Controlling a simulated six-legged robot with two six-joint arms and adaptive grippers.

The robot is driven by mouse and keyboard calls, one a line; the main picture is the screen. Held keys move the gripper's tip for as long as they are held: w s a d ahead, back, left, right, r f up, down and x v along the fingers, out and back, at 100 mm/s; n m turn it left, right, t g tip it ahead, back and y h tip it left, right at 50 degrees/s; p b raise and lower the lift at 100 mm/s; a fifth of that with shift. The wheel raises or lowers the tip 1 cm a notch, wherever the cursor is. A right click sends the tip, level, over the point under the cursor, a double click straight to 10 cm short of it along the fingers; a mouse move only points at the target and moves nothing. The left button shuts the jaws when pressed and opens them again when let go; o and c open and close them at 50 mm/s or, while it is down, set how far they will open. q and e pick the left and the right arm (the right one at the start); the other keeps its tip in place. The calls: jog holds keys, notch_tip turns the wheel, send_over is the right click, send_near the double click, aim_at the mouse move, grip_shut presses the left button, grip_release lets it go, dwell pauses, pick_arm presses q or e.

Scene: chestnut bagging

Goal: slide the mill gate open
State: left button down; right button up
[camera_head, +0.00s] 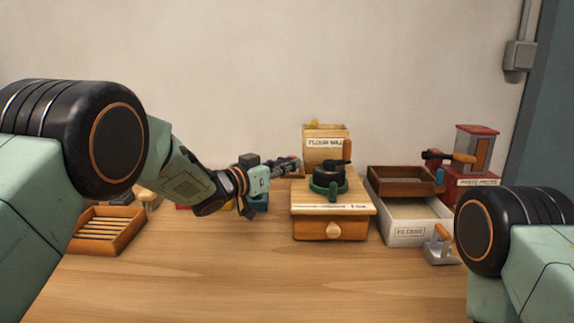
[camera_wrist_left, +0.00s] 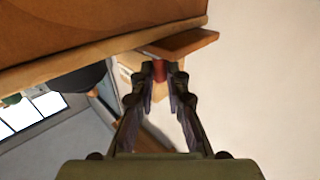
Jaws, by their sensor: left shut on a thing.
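The flour mill stands mid-table: a light wooden box (camera_head: 330,199) with a front drawer, a dark green and black grinder (camera_head: 328,181) on top and a labelled wooden hopper (camera_head: 325,143) behind. My left gripper (camera_head: 298,164) reaches in from the left to the hopper's lower left side. In the left wrist view my left gripper (camera_wrist_left: 160,66) is shut on a small red piece (camera_wrist_left: 159,76), which looks like the gate's grip. A wooden slat (camera_wrist_left: 182,43) shows just above it. How far the gate is out is hidden in the head view. My right gripper is out of view.
Right of the mill are a brown tray (camera_head: 402,177), a white flour bin (camera_head: 408,237), a metal scoop (camera_head: 439,252) and a red machine (camera_head: 478,150). A slatted wooden tray (camera_head: 104,231) sits at the left. The front table is clear.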

pick_arm(q)
jog(key=shift+f, duration=0.1)
jog(key=a+p, duration=0.2)
jog(key=shift+a, duration=0.35)
jog(key=c, duration=1.8)
grip_release()
jog(key=shift+f, duration=0.1)
jog(key=o, duration=0.5)
jog(key=shift+a, duration=0.25)
jog(key=shift+c, duration=0.2)
jog(key=shift+d, duration=0.15)
